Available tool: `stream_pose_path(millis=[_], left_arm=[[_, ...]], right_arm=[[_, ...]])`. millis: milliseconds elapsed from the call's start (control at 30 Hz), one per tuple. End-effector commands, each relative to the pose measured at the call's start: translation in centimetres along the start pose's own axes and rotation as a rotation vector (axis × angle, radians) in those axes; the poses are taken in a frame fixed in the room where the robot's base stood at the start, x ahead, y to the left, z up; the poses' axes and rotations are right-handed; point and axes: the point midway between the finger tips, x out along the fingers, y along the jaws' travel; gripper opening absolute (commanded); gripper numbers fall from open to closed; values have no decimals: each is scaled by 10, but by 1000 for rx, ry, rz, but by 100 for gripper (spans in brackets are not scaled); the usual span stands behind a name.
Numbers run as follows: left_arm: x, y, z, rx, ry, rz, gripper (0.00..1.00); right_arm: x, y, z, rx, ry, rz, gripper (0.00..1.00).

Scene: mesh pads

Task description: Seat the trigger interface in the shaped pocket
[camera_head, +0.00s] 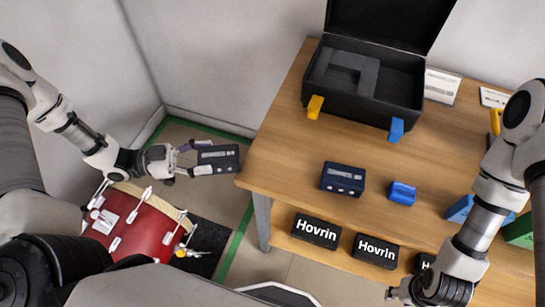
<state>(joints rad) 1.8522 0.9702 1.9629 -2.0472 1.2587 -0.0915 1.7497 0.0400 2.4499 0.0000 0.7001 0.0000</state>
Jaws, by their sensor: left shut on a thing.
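My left gripper (198,158) is shut on a dark, flat, box-shaped device (222,157) with a pale label, which looks like the trigger interface. It holds the device in the air just off the table's left edge. An open black case (398,119) stands at the back of the table. Its grey foam insert (338,72) has a shaped recess; the foam's deeper parts are in shadow. My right gripper (405,295) is low at the bottom edge of the picture, partly cut off, and its fingers are unclear.
On the wooden table (290,130) are a dark blue box (343,179) and a small blue block (402,193). Black Hovrin boxes (316,231) sit on the lower shelf. The table's left part is clear.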

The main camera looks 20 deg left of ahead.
Motion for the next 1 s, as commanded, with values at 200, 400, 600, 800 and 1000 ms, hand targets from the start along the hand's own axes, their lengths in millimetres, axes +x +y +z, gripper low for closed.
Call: stream_pose_path(millis=[200, 400, 600, 800, 1000], left_arm=[[45, 0, 7, 3, 3, 4, 9], [84, 1, 8, 3, 1, 6, 9], [121, 1, 6, 4, -1, 6, 9], [139, 0, 3, 2, 0, 3, 9], [168, 0, 4, 4, -1, 5, 9]], right_arm=[[41, 0, 0, 0, 0, 0, 40], [75, 0, 0, 0, 0, 0, 40], [104, 1, 0, 0, 0, 0, 40], [114, 1, 0, 0, 0, 0, 40], [133, 1, 0, 0, 0, 0, 40]])
